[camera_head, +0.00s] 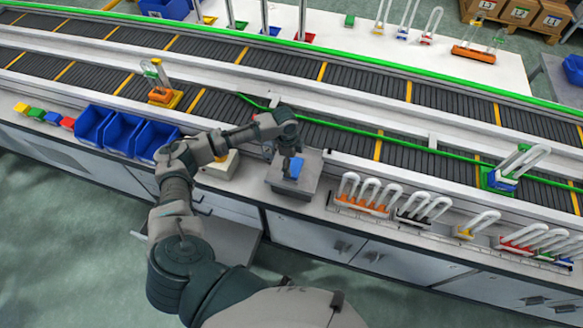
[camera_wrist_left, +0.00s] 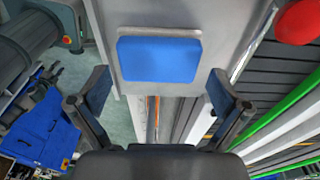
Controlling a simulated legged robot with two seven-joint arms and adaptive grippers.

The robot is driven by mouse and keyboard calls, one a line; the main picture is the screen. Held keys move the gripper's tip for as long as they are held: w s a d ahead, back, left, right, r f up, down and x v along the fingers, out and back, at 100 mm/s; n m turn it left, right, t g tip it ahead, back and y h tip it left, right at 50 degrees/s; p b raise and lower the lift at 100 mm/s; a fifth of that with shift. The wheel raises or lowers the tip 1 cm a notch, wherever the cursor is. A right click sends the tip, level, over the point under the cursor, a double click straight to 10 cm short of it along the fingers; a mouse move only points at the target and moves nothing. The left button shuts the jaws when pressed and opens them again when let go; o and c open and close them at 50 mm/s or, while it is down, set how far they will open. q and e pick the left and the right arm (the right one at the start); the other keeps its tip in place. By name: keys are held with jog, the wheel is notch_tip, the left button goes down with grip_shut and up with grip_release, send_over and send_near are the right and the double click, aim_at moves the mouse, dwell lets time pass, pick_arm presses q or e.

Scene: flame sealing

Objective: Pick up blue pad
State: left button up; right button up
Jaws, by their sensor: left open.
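A blue pad (camera_head: 293,168) lies on top of a grey box (camera_head: 309,181) on the bench, partly hidden by my gripper in the head view. In the left wrist view the blue pad (camera_wrist_left: 158,60) is a flat rounded rectangle on a grey surface (camera_wrist_left: 130,17). My left gripper (camera_head: 289,153) points down over the box. In the wrist view its fingers (camera_wrist_left: 160,82) are wide apart, one to each side of the pad, with nothing between them. I cannot tell the exact height above the pad. My right gripper is not in view.
Blue bins (camera_head: 122,132) and small coloured blocks (camera_head: 45,115) stand to the left. A rack of white loops (camera_head: 366,193) stands just right of the box. The conveyor (camera_head: 340,138) runs behind. A red round part (camera_wrist_left: 298,22) shows in the wrist view.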

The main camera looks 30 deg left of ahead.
pick_arm(q)
jog(key=shift+d+f, duration=0.45)
jog(key=shift+f, duration=0.1)
jog(key=shift+d+f, duration=0.2)
jog(key=shift+d, duration=0.1)
jog(key=shift+a+f, duration=0.1)
jog(key=shift+a, duration=0.2)
jog(key=shift+c, duration=0.5)
jog(key=shift+a+f, duration=0.1)
jog(key=shift+a, duration=0.25)
jog(key=c, duration=0.4)
jog(key=shift+a, duration=0.3)
jog(key=c, duration=0.3)
jog(key=shift+f, duration=0.1)
jog(key=shift+d, duration=0.15)
jog(key=shift+d+r, duration=0.4)
jog(key=shift+r, duration=0.05)
notch_tip(320, 180, up, 3)
jog(key=shift+d+r, duration=0.1)
jog(key=s+a+r+b, duration=0.1)
jog(key=s+a, duration=1)
jog(key=shift+s+a, duration=0.2)
jog(key=shift+a, duration=0.1)
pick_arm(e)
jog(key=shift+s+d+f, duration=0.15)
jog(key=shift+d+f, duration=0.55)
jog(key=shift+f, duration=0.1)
